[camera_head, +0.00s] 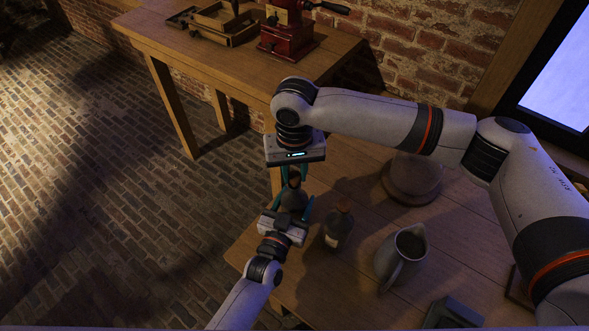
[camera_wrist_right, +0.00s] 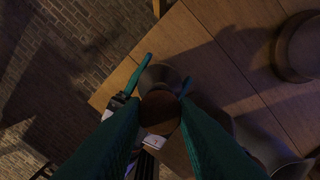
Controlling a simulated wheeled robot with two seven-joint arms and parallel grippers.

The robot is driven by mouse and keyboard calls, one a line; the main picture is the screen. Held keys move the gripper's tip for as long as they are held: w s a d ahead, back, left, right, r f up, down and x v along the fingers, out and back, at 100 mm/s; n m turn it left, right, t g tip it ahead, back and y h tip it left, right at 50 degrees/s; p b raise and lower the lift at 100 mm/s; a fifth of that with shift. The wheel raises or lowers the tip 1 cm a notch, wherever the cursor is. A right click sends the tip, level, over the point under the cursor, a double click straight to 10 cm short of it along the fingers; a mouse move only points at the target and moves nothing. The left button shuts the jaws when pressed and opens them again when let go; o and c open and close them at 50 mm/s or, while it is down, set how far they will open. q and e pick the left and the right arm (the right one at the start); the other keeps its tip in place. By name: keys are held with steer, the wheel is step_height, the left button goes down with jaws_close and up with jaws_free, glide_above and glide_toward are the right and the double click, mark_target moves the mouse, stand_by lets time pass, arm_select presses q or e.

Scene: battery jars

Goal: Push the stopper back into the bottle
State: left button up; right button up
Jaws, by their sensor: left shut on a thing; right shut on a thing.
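A dark bottle (camera_head: 292,198) stands near the table's left edge, partly hidden by both grippers. It also shows in the right wrist view (camera_wrist_right: 160,76) behind the stopper. My left gripper (camera_head: 296,205) is shut on the bottle's body, one teal finger on each side. My right gripper (camera_head: 294,174) points down above the bottle, shut on the round brown stopper (camera_wrist_right: 160,111). The stopper is at the bottle's mouth; I cannot tell how far it sits in the neck.
A second stoppered bottle (camera_head: 339,228) with a pale label stands just right. A grey jug (camera_head: 400,256), a round brown object (camera_head: 411,180) and a dark box (camera_head: 454,314) are farther right. Another table (camera_head: 165,35) behind carries a red grinder (camera_head: 287,38) and a wooden tray (camera_head: 222,22).

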steer(key=shift+f, duration=0.65)
steer(key=o, duration=1)
steer(key=shift+r, duration=0.15)
step_height(320, 180, up, 12)
arm_select(q)
steer(key=o, duration=1.5)
